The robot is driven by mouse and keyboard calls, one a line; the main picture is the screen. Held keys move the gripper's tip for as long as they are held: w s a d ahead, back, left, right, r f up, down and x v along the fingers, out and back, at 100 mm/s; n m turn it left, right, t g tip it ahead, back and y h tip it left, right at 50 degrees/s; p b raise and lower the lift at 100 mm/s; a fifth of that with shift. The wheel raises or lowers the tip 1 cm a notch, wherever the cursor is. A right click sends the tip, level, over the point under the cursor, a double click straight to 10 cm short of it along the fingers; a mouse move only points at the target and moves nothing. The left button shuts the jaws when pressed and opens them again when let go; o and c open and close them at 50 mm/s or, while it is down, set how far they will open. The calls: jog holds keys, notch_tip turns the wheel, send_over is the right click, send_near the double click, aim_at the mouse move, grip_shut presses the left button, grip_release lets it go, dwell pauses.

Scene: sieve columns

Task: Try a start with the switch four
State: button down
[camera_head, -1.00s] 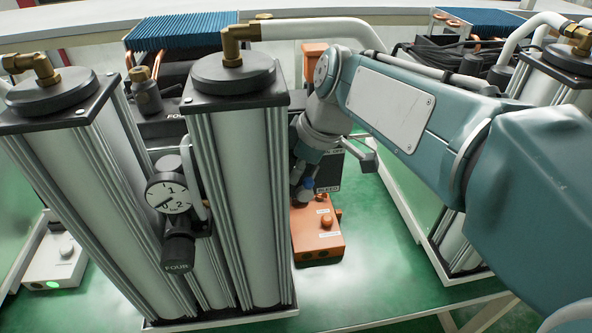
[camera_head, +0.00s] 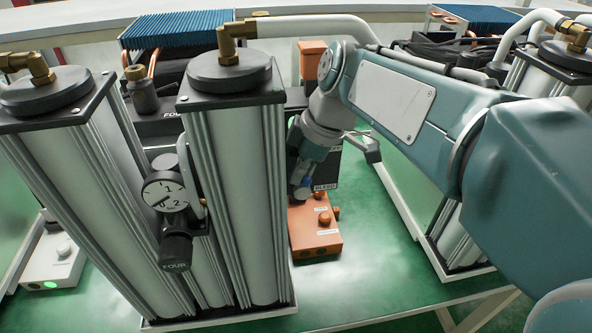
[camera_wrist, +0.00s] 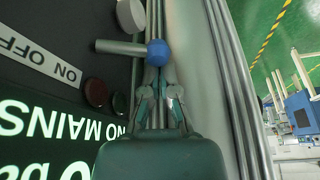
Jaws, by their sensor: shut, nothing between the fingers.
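In the wrist view, a lever switch with a pale stem and a blue ball tip (camera_wrist: 157,52) sticks out from a dark panel beside an ON/OFF label (camera_wrist: 38,52). My gripper (camera_wrist: 160,84) is shut and empty, its fingertips close to the blue ball. I cannot tell whether they touch it. In the head view my gripper (camera_head: 303,190) is low beside the right column (camera_head: 240,180) of the near unit, partly hidden. The gauge (camera_head: 166,193) on this unit has a black knob marked FOUR (camera_head: 175,250) below it.
An orange box (camera_head: 314,232) with knobs stands just below my gripper. Dark red and dark buttons (camera_wrist: 97,92) and a lit NO MAINS sign (camera_wrist: 60,122) are on the panel. Another column unit (camera_head: 465,225) stands at right. Green table (camera_head: 385,270) is clear in front.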

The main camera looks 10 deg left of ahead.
jog(key=shift+d, duration=0.15)
jog(key=shift+s+d+n+g, duration=0.1)
jog(key=shift+d+n+g, duration=0.25)
jog(key=shift+n, duration=0.5)
jog(key=shift+s+d+n+g, duration=0.1)
jog(key=shift+d+n+g, duration=0.2)
jog(key=shift+n, duration=0.55)
jog(key=d+n, duration=0.1)
jog(key=d+n+g, duration=0.1)
jog(key=n, duration=0.1)
jog(key=shift+n+h, duration=0.3)
jog(key=shift+h, duration=0.1)
jog(key=shift+s+d, duration=0.45)
jog(key=shift+d, duration=0.15)
